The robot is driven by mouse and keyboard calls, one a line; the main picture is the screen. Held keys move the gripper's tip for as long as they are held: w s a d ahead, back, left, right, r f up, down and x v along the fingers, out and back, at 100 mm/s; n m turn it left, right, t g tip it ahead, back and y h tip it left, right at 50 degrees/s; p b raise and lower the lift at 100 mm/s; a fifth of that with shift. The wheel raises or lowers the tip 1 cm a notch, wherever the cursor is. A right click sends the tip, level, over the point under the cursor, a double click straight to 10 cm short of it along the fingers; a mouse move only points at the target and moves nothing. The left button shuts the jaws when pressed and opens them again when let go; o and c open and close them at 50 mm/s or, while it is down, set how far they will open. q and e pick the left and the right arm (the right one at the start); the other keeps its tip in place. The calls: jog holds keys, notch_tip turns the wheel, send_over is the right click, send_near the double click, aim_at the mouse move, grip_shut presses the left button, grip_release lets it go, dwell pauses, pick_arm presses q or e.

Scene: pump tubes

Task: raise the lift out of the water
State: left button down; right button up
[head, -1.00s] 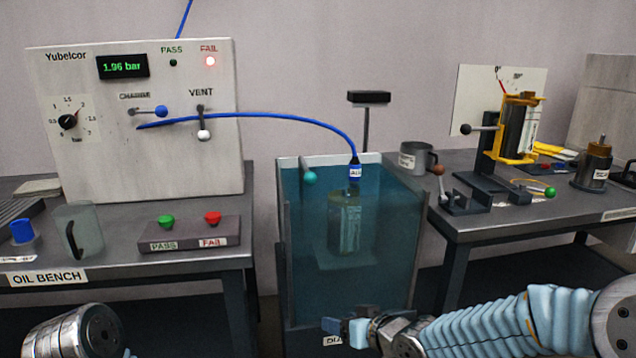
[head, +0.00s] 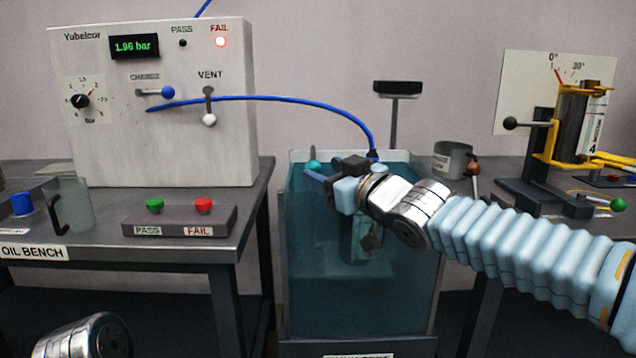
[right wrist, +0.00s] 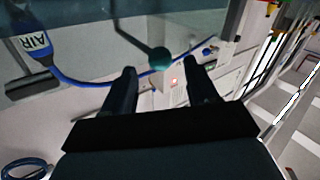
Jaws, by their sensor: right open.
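The water tank (head: 292,270) stands between the two benches, with a pump tube (head: 358,245) under the water, partly hidden behind my right gripper. A teal ball knob (head: 314,166) on a lever is at the tank's upper left rim. My right gripper (head: 317,178) is open and empty, its fingers pointing left close to the knob. In the right wrist view the knob (right wrist: 160,57) sits just ahead of the gap between the fingertips (right wrist: 160,73), not clasped. My left gripper is out of view; only a part of my left arm shows.
A blue air hose (head: 270,99) runs from the test panel (head: 150,130) to the tank, close behind my right gripper. The AIR connector (right wrist: 36,45) shows in the right wrist view. Green and red buttons stand on the left bench; a metal mug (head: 453,162) is at the right.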

aim_at(317, 168)
jog(key=shift+x, duration=1.7)
jog(key=shift+c, duration=0.3)
grip_shut()
